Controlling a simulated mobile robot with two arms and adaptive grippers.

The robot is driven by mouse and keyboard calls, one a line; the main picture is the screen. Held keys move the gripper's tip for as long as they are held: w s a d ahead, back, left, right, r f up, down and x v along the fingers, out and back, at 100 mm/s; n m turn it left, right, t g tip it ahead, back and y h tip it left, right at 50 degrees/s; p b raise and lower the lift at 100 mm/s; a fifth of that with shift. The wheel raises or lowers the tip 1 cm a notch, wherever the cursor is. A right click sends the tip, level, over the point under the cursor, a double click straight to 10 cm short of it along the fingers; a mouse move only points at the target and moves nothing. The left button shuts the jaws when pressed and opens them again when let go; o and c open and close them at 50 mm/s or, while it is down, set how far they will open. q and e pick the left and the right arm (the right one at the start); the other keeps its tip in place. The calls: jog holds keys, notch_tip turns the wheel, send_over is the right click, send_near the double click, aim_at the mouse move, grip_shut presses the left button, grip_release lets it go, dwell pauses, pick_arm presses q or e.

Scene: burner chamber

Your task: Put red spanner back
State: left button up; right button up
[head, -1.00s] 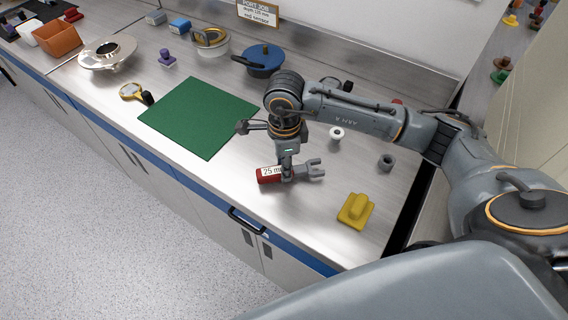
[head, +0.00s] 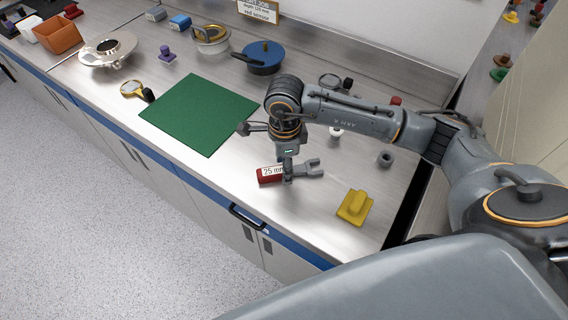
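The red spanner (head: 268,175) lies near the front of the steel worktop. It has a red handle end with a white "25 mm" label and a grey open jaw (head: 314,168) pointing right. My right gripper (head: 287,178) comes down over the spanner's middle, between the label and the jaw. A finger shows in front of the shaft; the far side is hidden, so I cannot tell whether it grips. My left gripper is not in view.
A green mat (head: 198,113) lies left of the gripper. A yellow block with a handle (head: 355,207) and a small grey cylinder (head: 385,159) are to the right. A blue lidded pan (head: 263,58) stands behind. The worktop's front edge is close.

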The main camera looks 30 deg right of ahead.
notch_tip(320, 180, up, 12)
jog(key=b, duration=0.3)
dwell(0.3)
